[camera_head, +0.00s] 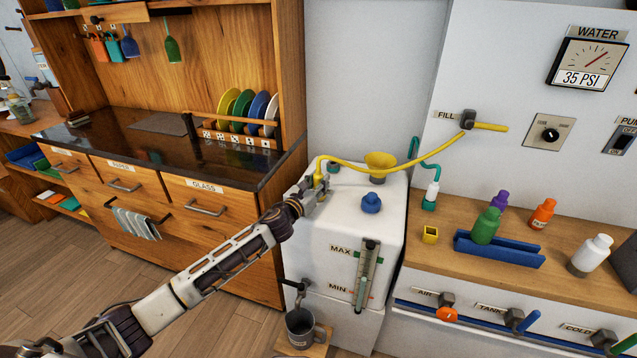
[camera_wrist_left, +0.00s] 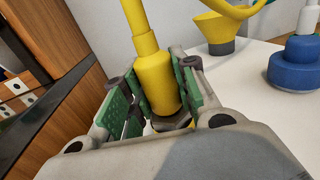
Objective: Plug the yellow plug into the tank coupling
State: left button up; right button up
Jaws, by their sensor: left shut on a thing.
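The yellow plug (camera_head: 318,181) is on the end of a yellow hose that runs from the FILL fitting (camera_head: 467,120) on the wall. My left gripper (camera_head: 316,190) is shut on the plug above the left back of the white tank (camera_head: 345,228). In the left wrist view the plug (camera_wrist_left: 150,75) stands upright between the green finger pads (camera_wrist_left: 155,98). A grey ring shows just under the plug, and I cannot tell whether the plug sits in the coupling. The coupling is mostly hidden by the gripper. My right gripper is not in view.
A yellow funnel (camera_head: 381,162) and a blue cap (camera_head: 371,203) are on the tank top, right of the plug. The wooden cabinet (camera_head: 240,230) stands close on the left. A grey mug (camera_head: 300,328) is under the tank's tap. Bottles stand on the right counter (camera_head: 460,229).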

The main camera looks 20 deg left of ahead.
pick_arm(q)
jog(key=shift+f, duration=0.1)
jog(key=o, duration=1.1)
jog(key=shift+s, duration=0.15)
jog(key=shift+v, duration=5.85)
notch_tip(320, 180, up, 9)
jog(key=p, duration=0.9)
jog(key=shift+r+p, duration=0.5)
jog(key=shift+r, duration=0.05)
